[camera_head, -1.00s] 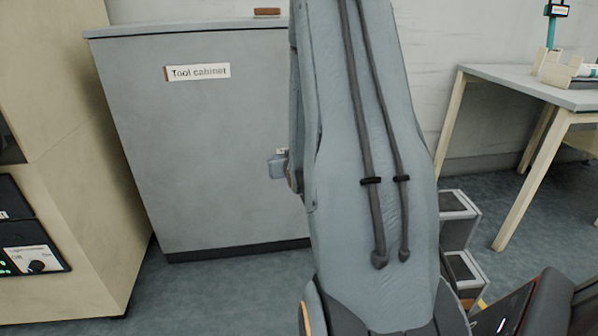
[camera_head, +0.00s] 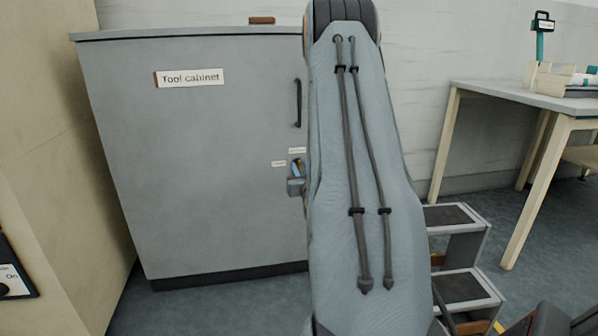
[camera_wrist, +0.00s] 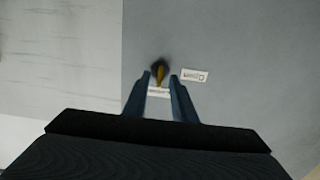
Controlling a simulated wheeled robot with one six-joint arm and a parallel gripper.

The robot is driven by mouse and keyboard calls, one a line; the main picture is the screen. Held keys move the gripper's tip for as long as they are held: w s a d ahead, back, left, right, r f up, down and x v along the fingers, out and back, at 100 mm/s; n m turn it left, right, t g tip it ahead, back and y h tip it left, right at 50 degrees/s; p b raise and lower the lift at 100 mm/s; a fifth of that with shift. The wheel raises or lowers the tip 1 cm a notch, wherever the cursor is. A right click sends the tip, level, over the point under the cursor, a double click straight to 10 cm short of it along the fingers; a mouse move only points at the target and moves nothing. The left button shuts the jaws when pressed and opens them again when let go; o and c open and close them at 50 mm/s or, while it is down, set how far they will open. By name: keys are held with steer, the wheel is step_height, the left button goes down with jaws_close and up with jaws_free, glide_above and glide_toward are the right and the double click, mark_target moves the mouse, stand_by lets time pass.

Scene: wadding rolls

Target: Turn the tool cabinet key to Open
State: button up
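The grey tool cabinet (camera_head: 200,130) stands at the left in the head view, with its name label near the top. The key (camera_wrist: 160,72), dark with a yellow part, shows on the cabinet front in the wrist view. An "Open" label (camera_wrist: 194,76), upside down there, sits right of the key. A second label (camera_wrist: 158,92) is partly hidden between the fingers. My gripper (camera_wrist: 160,80) is open, one finger on each side of the key, with a gap to both. In the head view my gripper (camera_head: 296,186) is mostly hidden by my arm.
A dark vertical handle (camera_head: 298,103) is on the cabinet front, above the key. A small brown block (camera_head: 262,20) lies on the cabinet top. A step stool (camera_head: 460,250) stands right of my arm. A table (camera_head: 530,98) is at the right.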

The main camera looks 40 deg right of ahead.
steer(key=shift+w+d, duration=0.35)
steer(key=shift+w, duration=0.2)
jaws_close()
